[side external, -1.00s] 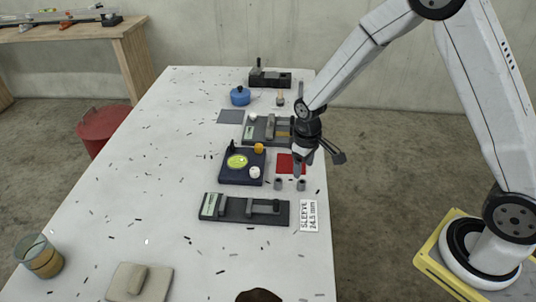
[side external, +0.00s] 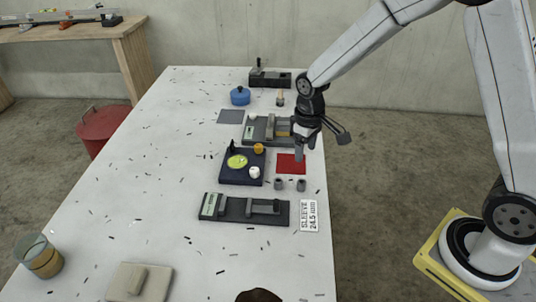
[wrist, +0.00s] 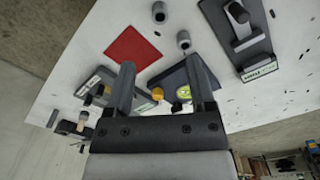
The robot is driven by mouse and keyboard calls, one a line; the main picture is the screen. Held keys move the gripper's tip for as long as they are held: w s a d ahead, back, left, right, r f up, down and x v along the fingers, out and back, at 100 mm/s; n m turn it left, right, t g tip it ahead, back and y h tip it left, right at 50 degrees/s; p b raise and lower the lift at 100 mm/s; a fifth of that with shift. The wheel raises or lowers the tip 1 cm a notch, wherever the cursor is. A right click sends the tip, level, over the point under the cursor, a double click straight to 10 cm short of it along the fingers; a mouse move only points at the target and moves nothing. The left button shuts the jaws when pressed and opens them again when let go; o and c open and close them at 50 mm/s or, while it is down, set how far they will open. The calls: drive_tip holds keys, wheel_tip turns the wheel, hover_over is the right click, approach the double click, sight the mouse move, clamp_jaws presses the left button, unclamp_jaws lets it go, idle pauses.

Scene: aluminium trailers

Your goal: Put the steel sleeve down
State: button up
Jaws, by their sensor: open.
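Two small grey sleeves stand upright and apart on the white table, a left one (side external: 279,184) and a right one (side external: 301,185), just in front of the red square (side external: 291,164). Both also show in the wrist view, one near the top edge (wrist: 159,12) and one below it (wrist: 184,41). I cannot tell by look which one is the steel sleeve. My gripper (side external: 301,153) hangs above the red square, clear of both sleeves. In the wrist view its two fingers (wrist: 160,80) are spread, with nothing held between them.
A card reading SLEEVE 24.5 mm (side external: 310,216) lies at the table's right edge. A dark gauge fixture (side external: 238,208) sits in front, and a navy tray (side external: 234,176) with a yellow-green disc is left of the sleeves. Another fixture (side external: 257,138) stands behind. The table's left side is mostly clear.

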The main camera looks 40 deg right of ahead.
drive_tip(key=s+r+m+t, duration=0.2)
drive_tip(key=s+r, duration=0.1)
drive_tip(key=s, duration=1)
drive_tip(key=shift+d+t, duration=0.3)
drive_tip(key=shift+d, duration=0.05)
